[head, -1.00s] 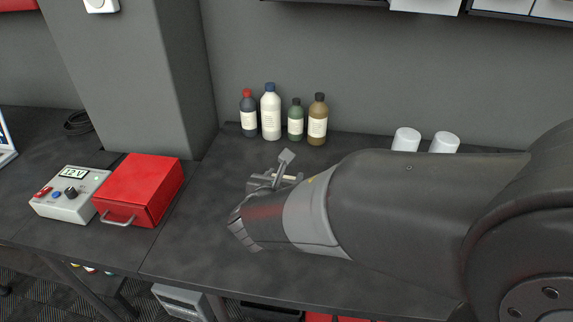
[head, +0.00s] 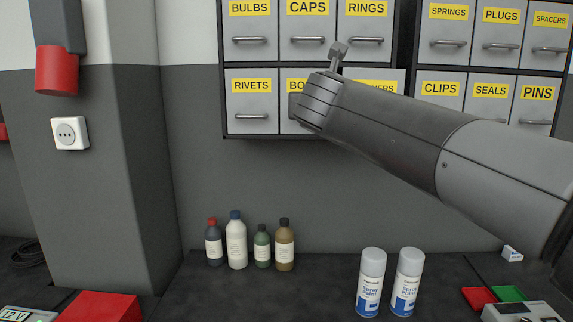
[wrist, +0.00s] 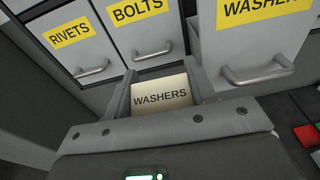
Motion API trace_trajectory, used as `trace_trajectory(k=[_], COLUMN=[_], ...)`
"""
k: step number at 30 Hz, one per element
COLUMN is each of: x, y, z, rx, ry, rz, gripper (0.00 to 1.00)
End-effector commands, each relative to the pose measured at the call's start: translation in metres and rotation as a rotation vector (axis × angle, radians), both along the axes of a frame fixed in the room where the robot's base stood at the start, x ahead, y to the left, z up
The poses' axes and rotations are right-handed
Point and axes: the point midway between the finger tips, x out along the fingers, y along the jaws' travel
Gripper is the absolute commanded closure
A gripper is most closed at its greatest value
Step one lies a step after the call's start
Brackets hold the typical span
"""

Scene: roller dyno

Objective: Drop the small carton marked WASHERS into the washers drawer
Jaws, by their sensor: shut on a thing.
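The small carton marked WASHERS (wrist: 160,96) is cream with black letters and sits between the fingers of my gripper (wrist: 160,84) in the wrist view. My gripper is shut on it. The washers drawer (wrist: 257,45) stands out from the cabinet, pulled open, at the right of the wrist view. In the head view its front (head: 392,76) is partly covered by my arm. The carton is left of and below the drawer's front in the wrist view. The drawer's inside is not visible.
The rivets drawer (head: 251,103) and bolts drawer (wrist: 136,28) beside it look shut. More labelled drawers are above and right. Bottles (head: 236,245) and two spray cans (head: 371,285) stand on the bench below. A pillar with a socket (head: 70,133) is at the left.

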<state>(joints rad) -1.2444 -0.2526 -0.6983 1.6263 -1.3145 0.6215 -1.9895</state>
Motion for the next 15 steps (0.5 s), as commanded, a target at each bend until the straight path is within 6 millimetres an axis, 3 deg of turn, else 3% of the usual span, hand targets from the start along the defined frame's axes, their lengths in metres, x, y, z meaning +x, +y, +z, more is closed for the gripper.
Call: trace_trajectory(k=[3, 9, 15], x=[-0.003, -0.013, -0.025], y=[-0.029, -0.075, -0.108], z=[0.04, 0.097, 0.134], rx=[0.006, 0.006, 0.0], ry=[-0.025, -0.058, -0.077], rz=[0.008, 0.022, 0.028], gripper=[0.74, 0.74, 0.74])
